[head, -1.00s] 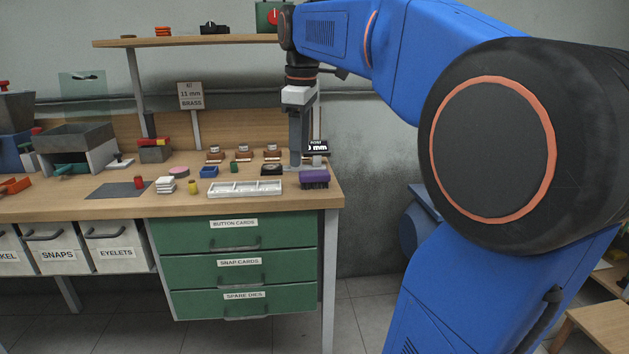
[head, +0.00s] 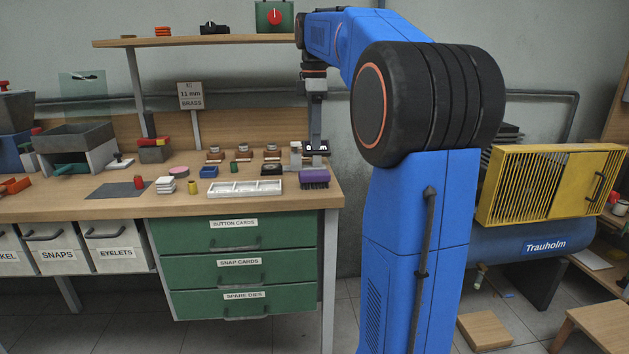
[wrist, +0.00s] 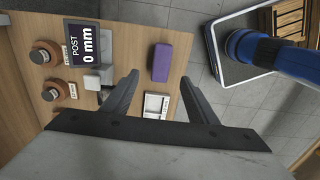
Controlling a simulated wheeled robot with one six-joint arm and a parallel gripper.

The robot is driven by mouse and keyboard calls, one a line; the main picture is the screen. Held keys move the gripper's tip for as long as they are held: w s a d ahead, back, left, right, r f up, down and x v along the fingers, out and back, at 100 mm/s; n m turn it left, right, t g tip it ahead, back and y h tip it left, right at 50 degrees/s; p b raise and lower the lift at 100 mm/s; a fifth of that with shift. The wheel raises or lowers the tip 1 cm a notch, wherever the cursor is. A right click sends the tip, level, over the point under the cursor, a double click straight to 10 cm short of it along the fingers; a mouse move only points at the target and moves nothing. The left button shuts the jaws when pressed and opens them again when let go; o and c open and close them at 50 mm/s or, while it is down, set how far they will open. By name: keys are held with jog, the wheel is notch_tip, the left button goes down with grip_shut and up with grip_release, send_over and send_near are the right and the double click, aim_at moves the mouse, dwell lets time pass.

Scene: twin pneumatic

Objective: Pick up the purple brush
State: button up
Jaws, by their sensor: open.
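The purple brush (head: 314,177) lies bristles down near the right front corner of the workbench (head: 120,208). In the wrist view the brush (wrist: 173,60) shows as a purple block seen from above, beyond the fingertips and roughly between them. My gripper (wrist: 159,84) is open and empty, its two dark fingers spread apart. In the head view my gripper (head: 316,140) points down above and behind the brush. Its fingertips are hard to make out there against the small display.
A display reading 0 mm (wrist: 85,45) stands close to my gripper. A white divided tray (head: 245,188) lies left of the brush. Brown-based pots (head: 272,152) stand behind. A shelf (head: 200,40) runs above. The bench edge is just right of the brush.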

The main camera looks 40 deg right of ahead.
aim_at(315, 172)
notch_tip(315, 172, down, 12)
jog(key=shift+s+a+r, duration=0.1)
jog(key=shift+s+r, duration=0.05)
jog(key=shift+r, duration=0.1)
dwell(0.4)
jog(key=shift+c, duration=0.3)
jog(key=c, duration=1.1)
jog(key=shift+r, duration=0.15)
notch_tip(315, 172, up, 10)
jog(key=shift+f, duration=0.1)
